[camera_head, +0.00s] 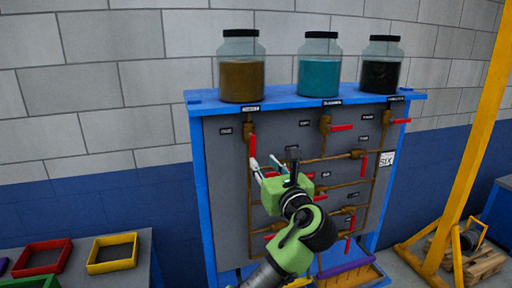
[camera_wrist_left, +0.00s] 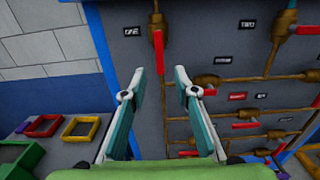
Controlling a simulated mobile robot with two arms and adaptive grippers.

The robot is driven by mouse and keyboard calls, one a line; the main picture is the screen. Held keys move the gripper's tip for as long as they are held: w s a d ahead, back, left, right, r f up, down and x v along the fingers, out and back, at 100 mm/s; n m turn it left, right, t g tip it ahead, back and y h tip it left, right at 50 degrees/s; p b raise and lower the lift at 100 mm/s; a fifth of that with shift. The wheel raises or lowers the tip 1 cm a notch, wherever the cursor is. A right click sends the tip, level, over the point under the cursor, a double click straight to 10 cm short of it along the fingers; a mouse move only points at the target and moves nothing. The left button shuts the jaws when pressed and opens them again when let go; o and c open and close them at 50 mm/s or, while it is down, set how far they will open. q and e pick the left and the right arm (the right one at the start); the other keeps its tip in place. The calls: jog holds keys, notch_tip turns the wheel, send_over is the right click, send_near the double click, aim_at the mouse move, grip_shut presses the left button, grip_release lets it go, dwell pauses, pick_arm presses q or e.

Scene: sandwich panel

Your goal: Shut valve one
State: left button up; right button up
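The valve by the left-hand label (camera_wrist_left: 132,31), which seems to read "ONE", is brass with a red handle (camera_head: 252,146). The handle hangs straight down along the vertical pipe, and it also shows in the left wrist view (camera_wrist_left: 159,52). My left gripper (camera_head: 263,163) is open and empty in front of the panel, just below the handle. In the left wrist view its two fingertips (camera_wrist_left: 159,78) are spread to either side of the handle's line, with the handle's lower end just above the gap. I cannot see contact. My right gripper is not in view.
The grey panel (camera_head: 222,200) in a blue frame carries several other red-handled valves, including one at its top middle (camera_head: 341,128). Three jars (camera_head: 242,80) stand on the top shelf. Coloured trays (camera_head: 112,253) lie on a table at left. A yellow post (camera_head: 470,150) stands at right.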

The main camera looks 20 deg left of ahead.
aim_at(253, 151)
pick_arm(q)
jog(key=p+x, duration=0.2)
jog(key=x, duration=0.5)
jog(key=shift+w+a+r+p, duration=0.1)
jog(key=shift+w+a+p, duration=0.2)
jog(key=shift+p, duration=0.05)
jog(key=shift+w+a, duration=0.3)
jog(key=shift+w, duration=0.15)
grip_shut()
